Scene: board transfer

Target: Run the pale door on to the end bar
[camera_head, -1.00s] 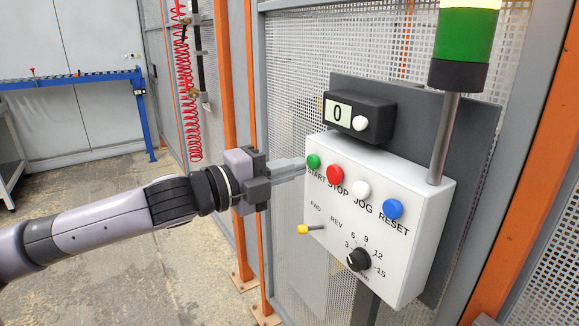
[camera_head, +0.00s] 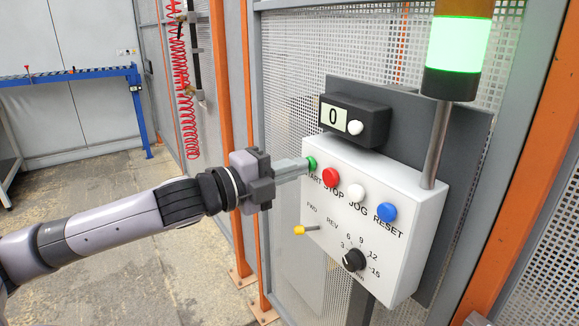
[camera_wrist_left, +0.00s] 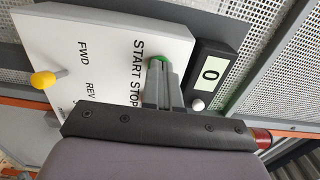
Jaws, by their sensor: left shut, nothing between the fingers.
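The white control box (camera_head: 400,245) carries a green START button (camera_head: 311,163), a red STOP button (camera_head: 330,176), a white JOG button (camera_head: 355,192) and a blue RESET button (camera_head: 386,212). My left gripper (camera_head: 305,166) is shut and empty, its fingertips at the green button and seemingly touching it. In the left wrist view the fingers (camera_wrist_left: 160,75) partly cover the green button (camera_wrist_left: 158,60). A yellow-tipped FWD/REV lever (camera_head: 300,230) and a black dial (camera_head: 353,260) sit below. I see no pale door that I can name for sure. My right gripper is out of view.
A counter (camera_head: 333,117) above the box reads 0. A stack light (camera_head: 455,50) with its green section lit stands on a pole (camera_head: 436,145). Mesh fence panels and orange posts (camera_head: 222,100) surround the box. A blue roller conveyor (camera_head: 70,76) is at the far left.

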